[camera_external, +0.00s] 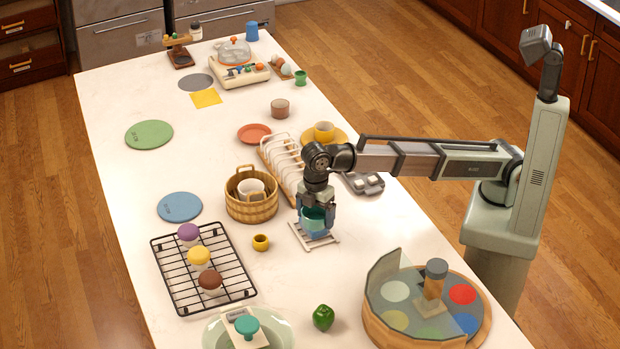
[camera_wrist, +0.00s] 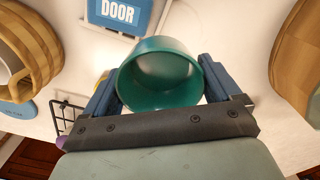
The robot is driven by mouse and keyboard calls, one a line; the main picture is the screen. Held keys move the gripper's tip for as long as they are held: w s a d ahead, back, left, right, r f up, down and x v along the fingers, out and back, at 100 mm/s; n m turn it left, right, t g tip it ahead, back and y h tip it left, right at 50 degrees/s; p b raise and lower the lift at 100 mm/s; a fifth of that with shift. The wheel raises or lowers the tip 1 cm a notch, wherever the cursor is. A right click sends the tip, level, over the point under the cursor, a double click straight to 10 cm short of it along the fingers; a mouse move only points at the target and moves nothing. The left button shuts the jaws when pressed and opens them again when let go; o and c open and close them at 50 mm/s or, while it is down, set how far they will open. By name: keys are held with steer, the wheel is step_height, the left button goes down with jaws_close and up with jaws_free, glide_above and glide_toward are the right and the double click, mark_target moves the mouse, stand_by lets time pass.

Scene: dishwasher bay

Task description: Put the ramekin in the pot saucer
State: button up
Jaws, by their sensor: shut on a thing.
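The teal ramekin (camera_external: 312,219) is a small round cup with an open top. My gripper (camera_external: 314,208) is shut on it, a finger on each side, and holds it above a small white stand. In the wrist view the ramekin (camera_wrist: 160,75) sits between the blue fingers of my gripper (camera_wrist: 160,85) and looks empty. An orange-red dish (camera_external: 255,133), which looks like the pot saucer, lies flat and empty on the counter, farther back and left of my gripper.
A white stand (camera_external: 297,232) with a blue DOOR sign (camera_wrist: 118,14) is below. A brownish cup (camera_external: 280,108) is near that dish. Counter left of it is clear.

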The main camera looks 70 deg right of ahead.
steer(key=w+d+m, duration=0.4)
steer(key=w+d, duration=0.4)
steer(key=w, duration=0.5)
steer(key=r+m, duration=0.1)
steer(key=m, duration=1.1)
glide_above(262, 134)
steer(key=shift+s+a+f, duration=0.1)
steer(key=shift+f, duration=4.2)
steer(key=shift+f, duration=0.3)
steer(key=o, duration=0.8)
steer(key=shift+f, duration=0.1)
